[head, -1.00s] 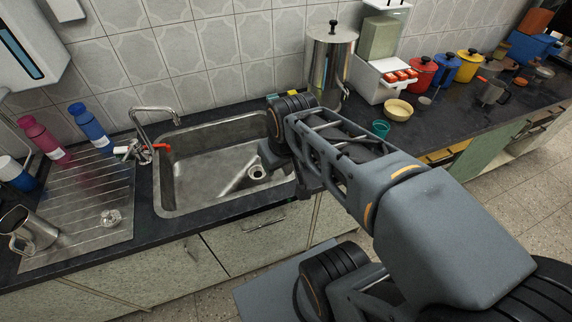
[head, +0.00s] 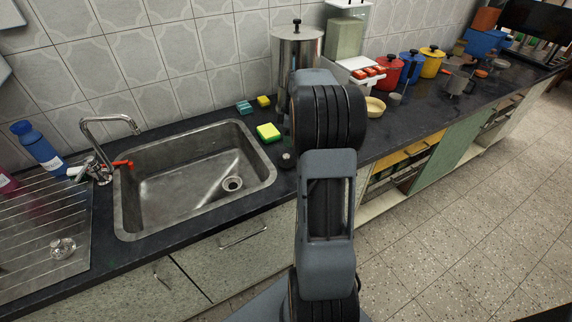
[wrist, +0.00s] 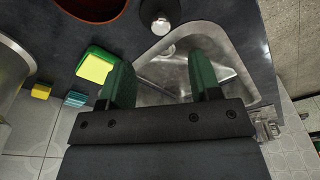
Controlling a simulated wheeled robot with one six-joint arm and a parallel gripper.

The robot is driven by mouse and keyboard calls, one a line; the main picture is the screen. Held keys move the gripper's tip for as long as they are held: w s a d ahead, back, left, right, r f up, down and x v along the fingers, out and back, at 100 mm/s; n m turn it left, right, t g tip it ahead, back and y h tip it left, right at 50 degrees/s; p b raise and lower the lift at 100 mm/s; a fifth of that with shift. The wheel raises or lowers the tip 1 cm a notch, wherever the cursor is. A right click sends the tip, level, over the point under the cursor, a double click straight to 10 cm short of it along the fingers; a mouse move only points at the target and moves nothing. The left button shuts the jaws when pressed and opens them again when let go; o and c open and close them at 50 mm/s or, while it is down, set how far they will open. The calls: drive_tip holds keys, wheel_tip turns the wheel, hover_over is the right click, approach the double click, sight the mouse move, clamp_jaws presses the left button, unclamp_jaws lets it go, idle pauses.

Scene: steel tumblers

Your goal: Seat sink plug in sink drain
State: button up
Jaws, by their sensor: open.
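The sink plug, a small dark round piece with a knob, sits on the dark counter beside the sink's right rim in the head view (head: 287,160). What looks like the same plug shows at the top of the wrist view (wrist: 160,20). The sink drain (head: 232,183) is a round metal ring in the floor of the steel sink (head: 165,205), with its opening uncovered. My gripper (wrist: 160,80) is open and empty, its two green fingers apart above the counter and sink edge, short of the plug in the picture. In the head view my arm hides the gripper.
A green and yellow sponge (head: 268,132), a teal sponge (head: 244,107) and a yellow sponge (head: 263,100) lie behind the plug. A tall steel pot (head: 297,60) stands behind them. The faucet (head: 108,140) is at the sink's left. A yellow bowl (head: 374,107) stands right of my arm.

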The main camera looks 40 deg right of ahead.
sight(286, 155)
drive_tip(key=f, duration=0.6)
drive_tip(key=a+f, duration=0.1)
drive_tip(key=f, duration=0.2)
drive_tip(key=shift+w+f, duration=0.3)
drive_tip(key=shift+w, duration=0.1)
drive_tip(key=c, duration=1)
drive_tip(key=shift+r, duration=0.15)
